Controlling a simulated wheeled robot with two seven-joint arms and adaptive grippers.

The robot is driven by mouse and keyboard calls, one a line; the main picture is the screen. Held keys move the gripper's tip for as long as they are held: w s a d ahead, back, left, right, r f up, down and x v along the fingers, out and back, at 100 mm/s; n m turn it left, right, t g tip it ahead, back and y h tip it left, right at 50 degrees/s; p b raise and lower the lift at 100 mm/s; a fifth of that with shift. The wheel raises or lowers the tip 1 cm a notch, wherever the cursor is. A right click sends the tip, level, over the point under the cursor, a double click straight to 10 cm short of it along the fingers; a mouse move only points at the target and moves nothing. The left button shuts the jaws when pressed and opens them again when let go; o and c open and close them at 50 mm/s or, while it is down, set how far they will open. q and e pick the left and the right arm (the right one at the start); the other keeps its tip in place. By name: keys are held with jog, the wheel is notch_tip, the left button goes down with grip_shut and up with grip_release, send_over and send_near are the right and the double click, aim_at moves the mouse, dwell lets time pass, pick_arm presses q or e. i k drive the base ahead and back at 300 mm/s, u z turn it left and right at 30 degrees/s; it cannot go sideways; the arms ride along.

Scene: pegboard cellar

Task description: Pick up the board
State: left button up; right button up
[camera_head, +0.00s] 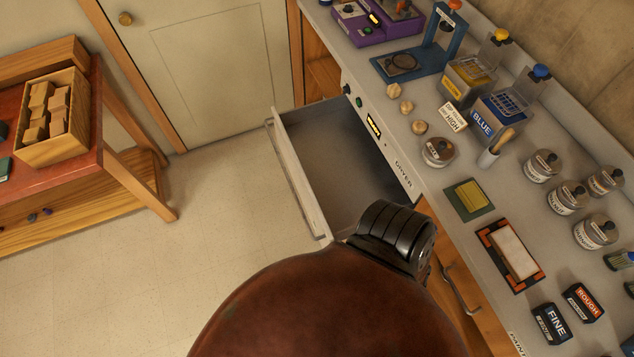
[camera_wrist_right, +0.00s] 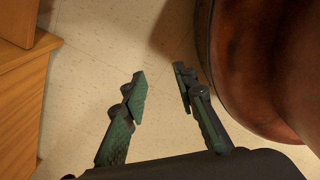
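No thing is plainly marked as the board. A flat green board with a yellow block on it (camera_head: 469,198) lies on the counter. Nearer me lies a dark board with orange corners and a pale slab on it (camera_head: 511,255). Which one is meant, I cannot tell. My right gripper (camera_wrist_right: 160,92) shows in the right wrist view. It is open and empty above the pale floor, well away from both boards. My left gripper is in neither view.
The grey counter (camera_head: 448,185) carries jars, a blue-labelled box (camera_head: 490,122) and small boxes. An open drawer (camera_head: 297,180) labelled dryer juts out below it, empty where visible. A wooden table with a crate (camera_head: 50,152) stands at left. Floor between is clear.

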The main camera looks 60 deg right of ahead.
aim_at(514, 255)
jog(key=z, duration=2)
jog(key=k, duration=0.45)
jog(key=z, duration=1.65)
